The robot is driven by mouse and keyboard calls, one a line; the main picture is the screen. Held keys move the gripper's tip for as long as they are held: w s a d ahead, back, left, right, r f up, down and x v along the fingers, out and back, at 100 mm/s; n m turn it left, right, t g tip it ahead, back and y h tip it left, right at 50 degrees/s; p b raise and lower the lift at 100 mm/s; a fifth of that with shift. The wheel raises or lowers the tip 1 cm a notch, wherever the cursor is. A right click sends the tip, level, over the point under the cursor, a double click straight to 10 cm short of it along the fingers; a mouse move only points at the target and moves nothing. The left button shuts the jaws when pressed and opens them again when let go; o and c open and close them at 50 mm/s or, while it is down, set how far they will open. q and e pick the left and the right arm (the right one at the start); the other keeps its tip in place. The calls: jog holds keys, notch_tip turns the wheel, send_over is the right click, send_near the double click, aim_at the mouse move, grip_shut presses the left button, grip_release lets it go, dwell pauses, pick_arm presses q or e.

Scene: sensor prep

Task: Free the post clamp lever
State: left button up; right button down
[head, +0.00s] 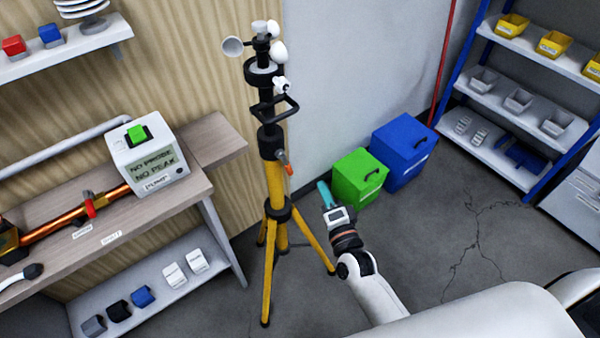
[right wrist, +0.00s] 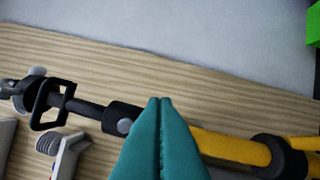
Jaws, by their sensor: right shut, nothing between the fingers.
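A yellow tripod post (head: 275,185) stands upright in the middle of the head view, with a black clamp collar (head: 270,142) high on it. The clamp lever (head: 285,163), with an orange tip, sticks out from the collar's right side and points down. My right gripper (head: 324,190) is shut and empty, to the right of and below the lever, apart from it. In the right wrist view its teal fingers (right wrist: 160,102) are pressed together in front of the post (right wrist: 230,146). The collar (right wrist: 122,118) shows left of the fingertips; I cannot make out the lever there. My left gripper is not in view.
An anemometer head (head: 262,45) and a black bracket (head: 275,108) top the post. A bench (head: 205,135) with a pump box (head: 148,155) stands left. Green (head: 360,177) and blue (head: 403,152) boxes stand behind my right gripper. Open floor lies at the right.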

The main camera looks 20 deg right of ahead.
aim_at(286, 164)
jog(key=w+a+p, duration=0.1)
jog(key=w+a, duration=0.3)
jog(key=w, duration=0.3)
jog(key=shift+f+p, duration=0.25)
jog(key=shift+p, duration=0.15)
jog(key=shift+s, duration=0.1)
jog(key=m, duration=0.1)
jog(key=a+m, duration=0.1)
jog(key=m+g+p, duration=0.1)
jog(key=shift+s+a+f, duration=0.2)
jog(key=shift+s+a, duration=0.05)
jog(key=shift+d, duration=0.15)
